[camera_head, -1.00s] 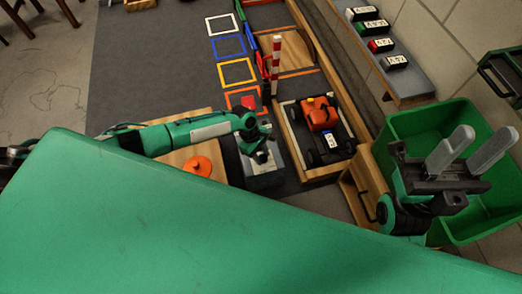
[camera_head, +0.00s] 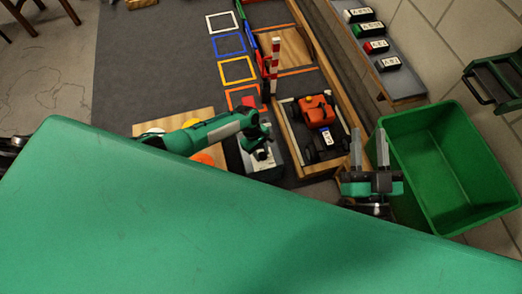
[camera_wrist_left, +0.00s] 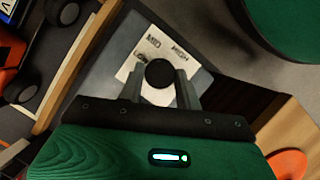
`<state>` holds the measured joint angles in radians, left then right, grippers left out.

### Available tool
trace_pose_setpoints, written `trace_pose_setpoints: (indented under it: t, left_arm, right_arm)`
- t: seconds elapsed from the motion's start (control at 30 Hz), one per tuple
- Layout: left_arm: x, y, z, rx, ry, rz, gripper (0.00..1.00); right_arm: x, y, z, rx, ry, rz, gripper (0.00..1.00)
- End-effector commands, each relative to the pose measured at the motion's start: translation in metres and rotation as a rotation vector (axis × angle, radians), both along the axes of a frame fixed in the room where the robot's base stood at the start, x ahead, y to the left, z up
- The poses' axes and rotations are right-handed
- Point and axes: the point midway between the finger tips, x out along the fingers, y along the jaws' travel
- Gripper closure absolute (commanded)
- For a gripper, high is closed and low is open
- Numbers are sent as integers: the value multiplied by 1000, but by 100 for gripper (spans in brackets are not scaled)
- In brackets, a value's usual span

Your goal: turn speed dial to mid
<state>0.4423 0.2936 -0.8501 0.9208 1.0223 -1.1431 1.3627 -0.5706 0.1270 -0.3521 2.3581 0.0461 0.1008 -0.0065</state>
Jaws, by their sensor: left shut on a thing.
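The speed dial is a black round knob (camera_wrist_left: 160,73) on a white plate (camera_wrist_left: 128,68) with the words LOW, MID and HIGH in the left wrist view. The plate is on a grey box (camera_head: 268,174), right of the wooden board in the head view. My left gripper (camera_head: 264,153) is over this box; its fingers (camera_wrist_left: 160,88) stand on both sides of the knob, shut on it. The knob's pointer direction cannot be made out. My right gripper (camera_head: 369,140) is open and empty, its two fingers apart, between the car and the green bin.
An orange racecar (camera_head: 316,110) sits in a wooden tray (camera_head: 311,179) right of the grey box. A green bin (camera_head: 465,226) stands at the right. A red-and-white striped post (camera_head: 276,65) rises behind the box. A grey shelf (camera_head: 405,82) holds labelled blocks. A wooden board (camera_head: 172,115) lies left.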

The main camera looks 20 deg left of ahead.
Motion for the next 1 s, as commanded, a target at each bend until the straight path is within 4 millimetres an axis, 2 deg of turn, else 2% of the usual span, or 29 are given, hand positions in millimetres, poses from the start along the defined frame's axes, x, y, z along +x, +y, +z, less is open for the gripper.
trace_pose_setpoints:
  t: [0.2,0.43,0.73,1.0]
  left_arm:
    - [-1,-1,1,-2,2,-34,89]
    - [0,-1,1,-1,3,-76,89]
    - [0,-2,0,-1,4,-144,89]
    - [0,-3,-1,-2,4,-268,89]
  right_arm:
    - [-4,7,-24,-31,132,24,61]
    - [-10,12,-43,-54,226,42,61]
    - [-14,16,-55,-70,288,55,61]
    - [-14,16,-56,-69,287,55,61]
